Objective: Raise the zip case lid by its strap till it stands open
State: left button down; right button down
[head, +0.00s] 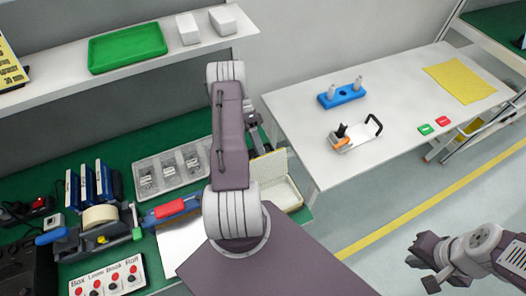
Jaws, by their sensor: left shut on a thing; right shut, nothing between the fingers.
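The zip case (287,194) is a pale cream, shallow box on the green bench, partly hidden behind my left arm. A cream panel (270,168) stands up along its far side and looks like its lid, tilted up; its exact angle is hard to tell. My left gripper (257,146) is at the top edge of this panel, pointing down, shut on what seems to be the lid's strap. The strap itself is too small and hidden to make out. My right gripper (422,264) is shut and empty, over the floor at the lower right, far from the case.
A grey compartment tray (147,183), a tape dispenser (97,235), a red-and-blue item (170,210) and a labelled button box (108,281) lie left of the case. A shelf with a green tray (127,47) hangs above. A white table (315,150) stands right.

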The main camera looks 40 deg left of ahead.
pick_arm(q)
jog(key=shift+w+a+f+b, duration=0.1)
jog(key=shift+a+f+b, duration=0.35)
jog(key=shift+f+b, duration=0.25)
jog(key=c, duration=1.5)
grip_release()
jog(key=shift+r, duration=0.1)
